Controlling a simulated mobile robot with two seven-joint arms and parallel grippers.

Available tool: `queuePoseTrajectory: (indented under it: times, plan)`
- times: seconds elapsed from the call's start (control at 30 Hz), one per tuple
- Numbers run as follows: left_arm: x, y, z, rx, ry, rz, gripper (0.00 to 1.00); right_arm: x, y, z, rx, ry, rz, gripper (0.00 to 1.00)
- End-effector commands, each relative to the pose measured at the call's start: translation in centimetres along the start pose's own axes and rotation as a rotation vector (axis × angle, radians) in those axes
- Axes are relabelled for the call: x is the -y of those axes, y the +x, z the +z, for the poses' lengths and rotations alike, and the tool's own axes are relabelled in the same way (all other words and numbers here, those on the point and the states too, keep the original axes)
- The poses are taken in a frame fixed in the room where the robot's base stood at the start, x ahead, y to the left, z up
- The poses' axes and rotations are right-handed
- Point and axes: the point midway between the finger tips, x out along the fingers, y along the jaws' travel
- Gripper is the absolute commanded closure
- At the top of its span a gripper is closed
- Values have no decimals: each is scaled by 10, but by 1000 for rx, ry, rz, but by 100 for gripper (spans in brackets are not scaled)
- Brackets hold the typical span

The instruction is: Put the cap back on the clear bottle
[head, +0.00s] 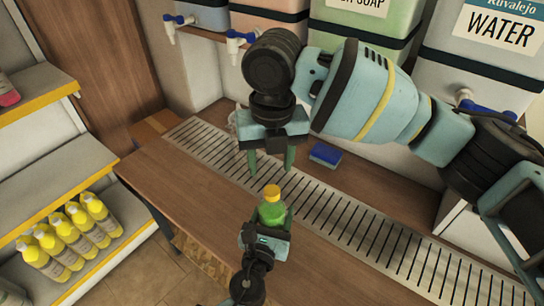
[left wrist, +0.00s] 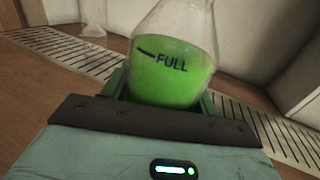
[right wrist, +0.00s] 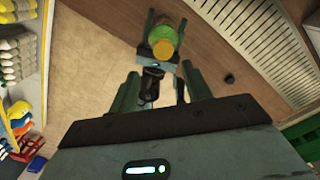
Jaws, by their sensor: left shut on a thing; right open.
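The clear bottle (head: 272,213) holds green liquid and stands upright in my left gripper (head: 265,238) above the counter. The left wrist view shows its body (left wrist: 175,70) filled to about the FULL line; its top is out of that frame. The yellow-orange cap (head: 271,192) sits at the bottle's mouth; I cannot tell how tightly. My right gripper (head: 268,172) is open and empty, fingers pointing down, a little above the cap and apart from it. In the right wrist view the cap (right wrist: 162,48) lies beyond the open fingertips.
A slotted drain grate (head: 330,215) runs along the wooden counter (head: 190,195). A blue sponge (head: 325,154) lies by the grate. Detergent drums with taps, including WATER (head: 495,40), stand behind. Yellow bottles (head: 75,235) fill a shelf at left.

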Motion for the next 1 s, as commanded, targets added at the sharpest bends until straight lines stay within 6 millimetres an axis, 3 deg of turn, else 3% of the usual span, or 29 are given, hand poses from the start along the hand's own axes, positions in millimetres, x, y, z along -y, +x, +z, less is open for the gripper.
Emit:
queuePoseTrajectory:
  times: [0.13,0.33,0.77,1.0]
  plan:
    - [0,0,0,-1,-1,-1,100,2,-1,1,-5,-186,-15,51]
    - [0,0,0,-1,-1,-1,100,3,-3,2,-11,-326,-23,51]
    - [0,0,0,-1,-1,-1,100,3,-2,1,-12,-354,-24,51]
    - [0,0,0,-1,0,-1,100,4,18,1,-14,-352,-24,51]
